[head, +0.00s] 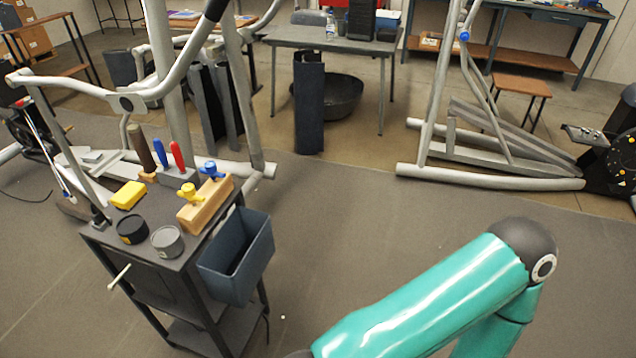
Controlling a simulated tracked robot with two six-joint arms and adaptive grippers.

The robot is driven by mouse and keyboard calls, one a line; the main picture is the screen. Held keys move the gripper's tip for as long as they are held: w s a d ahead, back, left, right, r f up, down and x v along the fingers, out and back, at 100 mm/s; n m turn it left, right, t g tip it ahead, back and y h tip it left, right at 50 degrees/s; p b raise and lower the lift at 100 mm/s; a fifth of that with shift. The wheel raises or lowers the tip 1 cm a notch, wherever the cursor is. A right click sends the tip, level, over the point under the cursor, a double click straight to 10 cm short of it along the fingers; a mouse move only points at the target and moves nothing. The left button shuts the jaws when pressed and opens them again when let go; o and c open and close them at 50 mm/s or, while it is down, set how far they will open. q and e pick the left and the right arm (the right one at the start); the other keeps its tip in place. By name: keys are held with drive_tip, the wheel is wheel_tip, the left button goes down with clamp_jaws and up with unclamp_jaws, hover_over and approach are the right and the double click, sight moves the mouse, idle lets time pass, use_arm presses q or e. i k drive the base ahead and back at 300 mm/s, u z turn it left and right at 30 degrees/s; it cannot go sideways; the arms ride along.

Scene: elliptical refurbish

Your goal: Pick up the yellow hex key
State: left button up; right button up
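The yellow hex key (187,191) has a yellow handle and stands upright in a wooden block (206,207) on top of a dark tool cart (97,232) at the left. A blue-handled key (211,169) stands in the same block, behind it and to the right. The lower part of the yellow key is hidden in the block. Neither of my grippers is in view. A teal arm link of mine crosses the lower right, well apart from the cart.
The cart top also holds a yellow block (128,194), two round tins (167,241), and red (177,155) and blue (160,153) handled tools. A blue-grey bin (237,257) hangs on its right side. Elliptical frames (490,170) stand behind. Floor right of the cart is clear.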

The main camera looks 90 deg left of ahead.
sight(188, 191)
drive_tip(key=z, duration=0.4)
drive_tip(key=i, duration=0.2)
drive_tip(key=u, duration=3.1)
drive_tip(key=k, duration=0.55)
drive_tip(key=u, duration=0.25)
drive_tip(key=i, duration=0.55)
drive_tip(key=z, duration=0.25)
drive_tip(key=k, duration=0.5)
drive_tip(key=u, duration=0.2)
drive_tip(key=i, duration=0.2)
drive_tip(key=z, duration=0.05)
